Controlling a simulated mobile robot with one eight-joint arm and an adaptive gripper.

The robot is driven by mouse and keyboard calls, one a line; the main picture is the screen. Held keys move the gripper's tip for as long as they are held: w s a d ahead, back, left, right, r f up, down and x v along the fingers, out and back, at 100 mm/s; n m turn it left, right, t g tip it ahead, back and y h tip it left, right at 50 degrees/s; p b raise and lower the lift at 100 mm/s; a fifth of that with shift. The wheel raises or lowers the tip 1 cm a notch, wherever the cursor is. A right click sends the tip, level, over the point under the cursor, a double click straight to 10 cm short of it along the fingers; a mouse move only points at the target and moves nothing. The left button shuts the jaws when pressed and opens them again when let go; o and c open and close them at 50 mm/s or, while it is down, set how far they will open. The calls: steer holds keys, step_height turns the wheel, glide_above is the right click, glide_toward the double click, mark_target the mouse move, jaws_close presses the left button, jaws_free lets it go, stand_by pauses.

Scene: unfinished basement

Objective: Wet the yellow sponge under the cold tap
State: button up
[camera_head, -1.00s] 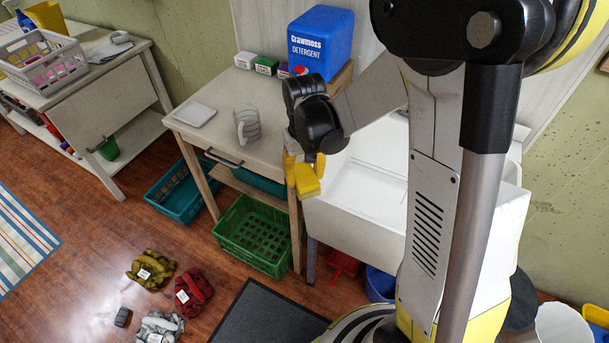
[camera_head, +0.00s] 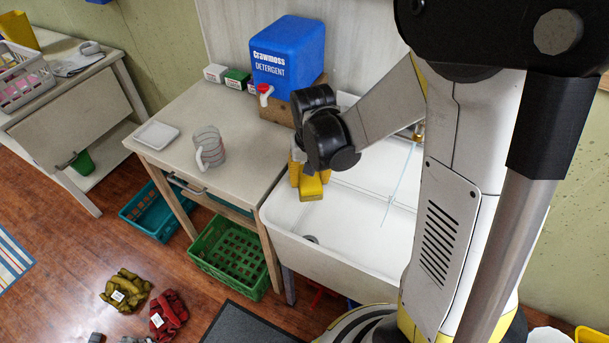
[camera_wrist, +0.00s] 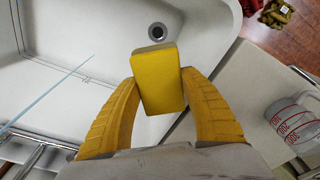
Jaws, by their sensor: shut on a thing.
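My gripper (camera_wrist: 160,90) is shut on the yellow sponge (camera_wrist: 159,77), a yellow block held between two yellow fingers. In the head view the sponge (camera_head: 311,188) hangs over the left part of the white sink (camera_head: 345,250), above its bottom. A brass tap (camera_head: 418,131) is partly hidden behind my arm. A thin pale-blue line, like a stream of water (camera_head: 398,188), runs from below it into the basin. In the wrist view this stream (camera_wrist: 50,90) is to the left of the sponge, clearly apart from it.
A table (camera_head: 205,115) stands left of the sink with a striped glass jug (camera_head: 209,147), a white dish (camera_head: 156,135) and a blue detergent container (camera_head: 288,55). The sink's drain (camera_wrist: 157,32) is uncovered. Green crate (camera_head: 232,255) and gloves (camera_head: 168,314) lie on the floor.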

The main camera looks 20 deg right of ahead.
steer(key=shift+s+d+f+m, duration=0.1)
steer(key=shift+d+f+m, duration=0.1)
steer(key=shift+d+m, duration=0.25)
steer(key=m, duration=0.1)
steer(key=s+d+m+t+h+b, duration=0.1)
steer(key=m, duration=0.1)
steer(key=shift+s+d+f, duration=0.1)
steer(key=shift+d+f, duration=0.1)
steer(key=s+d+m+g+h+b, duration=0.2)
steer(key=d+m+h+b, duration=0.3)
steer(key=d+m, duration=0.6)
steer(key=shift+s+d+f+h, duration=0.45)
steer(key=shift+d+h, duration=0.65)
steer(key=shift+d, duration=3.3)
steer(key=shift+r, duration=0.1)
steer(key=a+r+p, duration=0.1)
steer(key=a+r, duration=0.2)
steer(key=a, duration=0.7)
steer(key=shift+p, duration=0.35)
steer(key=shift+a, duration=0.1)
